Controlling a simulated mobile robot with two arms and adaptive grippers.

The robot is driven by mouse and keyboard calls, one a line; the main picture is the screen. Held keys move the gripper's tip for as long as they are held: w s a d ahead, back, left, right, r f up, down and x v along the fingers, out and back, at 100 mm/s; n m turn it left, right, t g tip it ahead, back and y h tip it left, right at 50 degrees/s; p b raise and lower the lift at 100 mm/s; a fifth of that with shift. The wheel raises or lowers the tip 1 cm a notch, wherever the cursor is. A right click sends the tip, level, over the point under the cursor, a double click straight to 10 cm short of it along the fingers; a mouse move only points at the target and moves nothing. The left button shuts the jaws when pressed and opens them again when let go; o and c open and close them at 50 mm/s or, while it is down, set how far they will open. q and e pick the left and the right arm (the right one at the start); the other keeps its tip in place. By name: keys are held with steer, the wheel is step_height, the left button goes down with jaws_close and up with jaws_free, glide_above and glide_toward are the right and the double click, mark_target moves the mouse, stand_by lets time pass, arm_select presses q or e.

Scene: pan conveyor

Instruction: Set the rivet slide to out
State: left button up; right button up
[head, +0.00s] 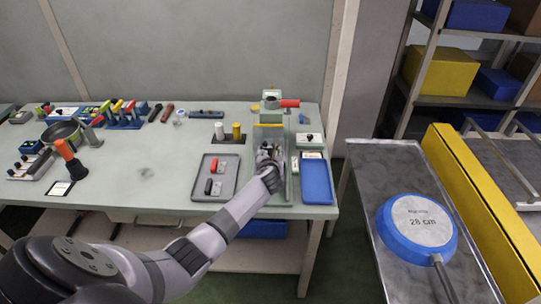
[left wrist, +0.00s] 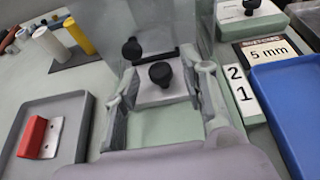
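The rivet slide (left wrist: 165,93) appears to be the pale metal plate with a round black knob (left wrist: 160,73), in the middle of the left wrist view. A second black knob (left wrist: 131,48) stands just behind it, to the left. My left gripper (left wrist: 165,80) is open, one finger on each side of the slide and knob; I cannot tell whether they touch. In the head view my left gripper (head: 267,152) is over the green press (head: 271,104) with the red handle and largely hides the slide. My right gripper is not in view.
A grey tray (head: 196,187) with red and black handled parts lies left of the gripper. A blue tray (head: 317,182) lies right, near a "5 mm" sign (left wrist: 268,50) and a "2 / 1" label (left wrist: 241,95). A conveyor with a blue round pan (head: 418,222) stands further right.

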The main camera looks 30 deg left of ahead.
arm_select(q)
jaws_close()
stand_by(0.5)
stand_by(0.3)
